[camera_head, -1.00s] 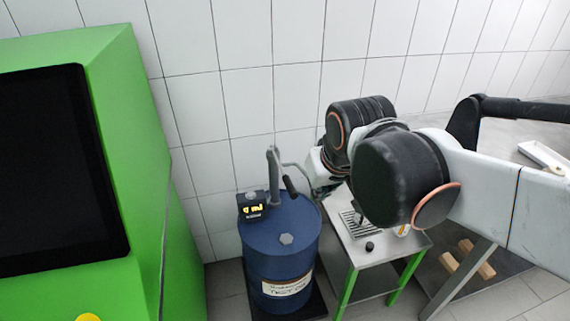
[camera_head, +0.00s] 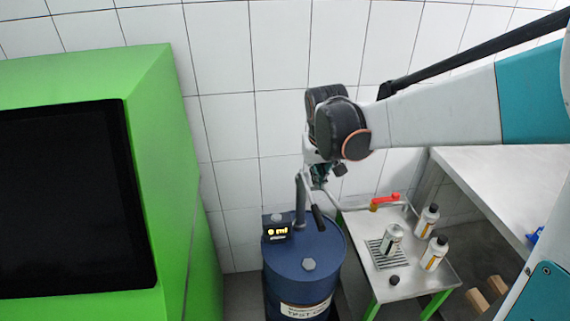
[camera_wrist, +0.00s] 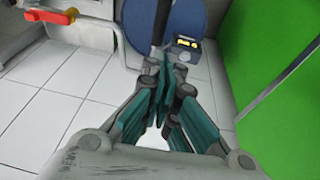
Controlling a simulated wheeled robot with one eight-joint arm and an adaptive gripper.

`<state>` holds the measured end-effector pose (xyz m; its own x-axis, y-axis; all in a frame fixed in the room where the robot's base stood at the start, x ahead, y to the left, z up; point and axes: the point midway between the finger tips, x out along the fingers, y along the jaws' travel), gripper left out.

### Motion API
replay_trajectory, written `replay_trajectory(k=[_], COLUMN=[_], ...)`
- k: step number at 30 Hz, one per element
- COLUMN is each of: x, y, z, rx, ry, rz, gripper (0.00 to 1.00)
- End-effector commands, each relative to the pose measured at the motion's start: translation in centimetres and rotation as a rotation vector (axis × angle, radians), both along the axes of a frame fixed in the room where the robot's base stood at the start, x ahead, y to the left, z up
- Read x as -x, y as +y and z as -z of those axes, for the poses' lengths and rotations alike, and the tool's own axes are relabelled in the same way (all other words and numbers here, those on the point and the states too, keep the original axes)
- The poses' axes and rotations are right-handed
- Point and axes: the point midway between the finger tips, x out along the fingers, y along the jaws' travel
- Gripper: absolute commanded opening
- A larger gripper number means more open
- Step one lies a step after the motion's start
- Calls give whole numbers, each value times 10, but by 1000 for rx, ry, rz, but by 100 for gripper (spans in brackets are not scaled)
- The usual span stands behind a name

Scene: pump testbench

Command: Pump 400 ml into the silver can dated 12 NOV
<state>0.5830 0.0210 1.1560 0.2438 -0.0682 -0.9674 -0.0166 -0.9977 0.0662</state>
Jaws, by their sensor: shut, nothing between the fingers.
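The blue drum (camera_head: 340,250) stands in the middle with a grey hand pump (camera_head: 300,195) on top. The pump's crank lever (camera_head: 318,217) has a dark grip. A small meter (camera_head: 278,232) on the drum shows lit yellow digits, too small to read. A silver can (camera_head: 391,240) stands on the drip grate of a small steel table. Two more cans (camera_head: 428,220) (camera_head: 434,253) stand beside it; no date is legible. My gripper (camera_head: 320,172) is shut and empty near the pump top. It also shows shut in the wrist view (camera_wrist: 162,68), with the meter (camera_wrist: 187,44) just beyond.
A red valve handle (camera_head: 386,200) sits on the pipe above the small table (camera_head: 415,275). A black cap (camera_head: 394,281) lies on the table front. A green cabinet (camera_head: 170,110) with a dark screen stands left. A white bench (camera_head: 490,170) is at right.

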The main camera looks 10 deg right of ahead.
Motion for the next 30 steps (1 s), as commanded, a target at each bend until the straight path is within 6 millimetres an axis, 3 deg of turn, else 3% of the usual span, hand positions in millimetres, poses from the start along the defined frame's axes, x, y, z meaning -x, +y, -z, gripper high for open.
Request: replay_trajectory(k=[11,16,30], x=[-1,-4,-24], y=[0,-1,-7], z=[1,11,95], rx=[0,0,0], ry=[2,2,2], rz=[0,0,1], gripper=[0,0,0])
